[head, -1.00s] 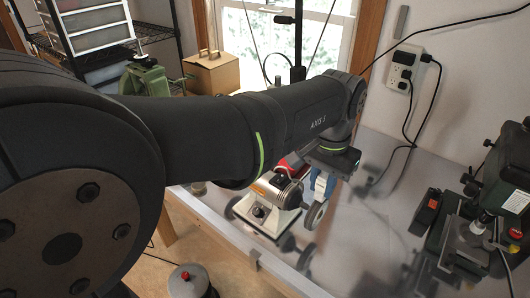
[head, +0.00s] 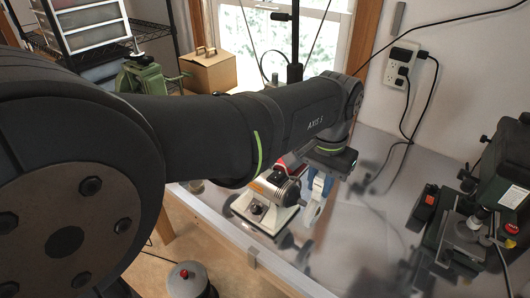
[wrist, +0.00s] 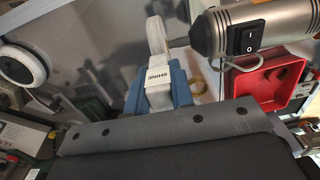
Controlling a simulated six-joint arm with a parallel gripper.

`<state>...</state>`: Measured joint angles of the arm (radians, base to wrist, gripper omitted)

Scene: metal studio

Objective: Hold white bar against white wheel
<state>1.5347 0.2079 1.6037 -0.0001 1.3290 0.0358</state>
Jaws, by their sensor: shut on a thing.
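My gripper (wrist: 157,88) has blue fingers and is shut on the white bar (wrist: 158,76), which is marked SHINE. In the wrist view a pale white wheel (wrist: 156,36) stands nearly edge-on just beyond the bar's end. The bar's end and the wheel's rim meet in the picture; whether they touch I cannot tell. In the head view my gripper (head: 319,186) hangs over the wheel (head: 311,212), at the right side of the grinder (head: 265,200). The bar is not clear there.
The silver motor with a black switch (wrist: 244,36) is right of the wheel, beside a red tray (wrist: 262,86). A white-ringed round thing (wrist: 22,64) is at left. A green machine (head: 490,195) stands at the bench's right; bare bench (head: 370,235) lies between.

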